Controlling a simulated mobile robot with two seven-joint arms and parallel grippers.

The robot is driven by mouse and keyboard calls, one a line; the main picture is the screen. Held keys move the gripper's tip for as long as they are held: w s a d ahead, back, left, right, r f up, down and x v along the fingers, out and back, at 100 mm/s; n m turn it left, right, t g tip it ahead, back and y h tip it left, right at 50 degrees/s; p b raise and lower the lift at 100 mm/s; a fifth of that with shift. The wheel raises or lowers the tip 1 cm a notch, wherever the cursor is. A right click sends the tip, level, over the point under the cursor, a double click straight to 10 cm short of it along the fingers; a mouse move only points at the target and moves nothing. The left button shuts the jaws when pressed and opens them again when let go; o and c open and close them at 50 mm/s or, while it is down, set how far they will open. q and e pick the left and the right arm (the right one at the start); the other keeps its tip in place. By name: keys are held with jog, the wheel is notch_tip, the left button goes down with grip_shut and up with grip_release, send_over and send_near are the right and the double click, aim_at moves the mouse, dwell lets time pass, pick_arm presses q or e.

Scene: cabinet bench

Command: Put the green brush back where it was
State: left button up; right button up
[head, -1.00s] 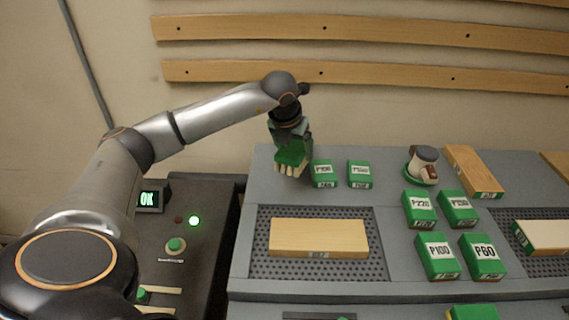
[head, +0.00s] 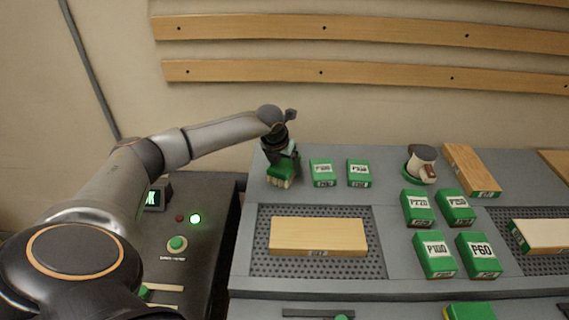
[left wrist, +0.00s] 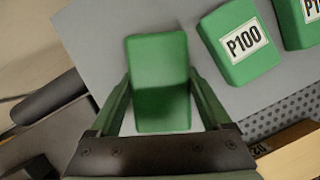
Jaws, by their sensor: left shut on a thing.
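The green brush (head: 281,173) has a green block body and pale bristles that point down. It is at the back left of the grey bench top (head: 330,202), left of two green blocks. My left gripper (head: 281,166) is shut on it from above. In the left wrist view the brush (left wrist: 158,82) lies between the two fingers of the gripper (left wrist: 160,105). Whether the bristles touch the bench I cannot tell. My right gripper is not in view.
Two labelled green blocks (head: 323,172) (head: 358,172) stand just right of the brush. A wooden board (head: 318,237) lies on a perforated mat in front. A control panel (head: 178,225) with a lit green light is at left.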

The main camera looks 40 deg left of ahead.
pick_arm(q)
jog(key=shift+f, duration=0.15)
jog(key=o, duration=1.2)
jog(key=shift+o, duration=0.2)
jog(key=shift+r, duration=0.25)
jog(key=v, duration=1.2)
jog(key=shift+b, duration=0.45)
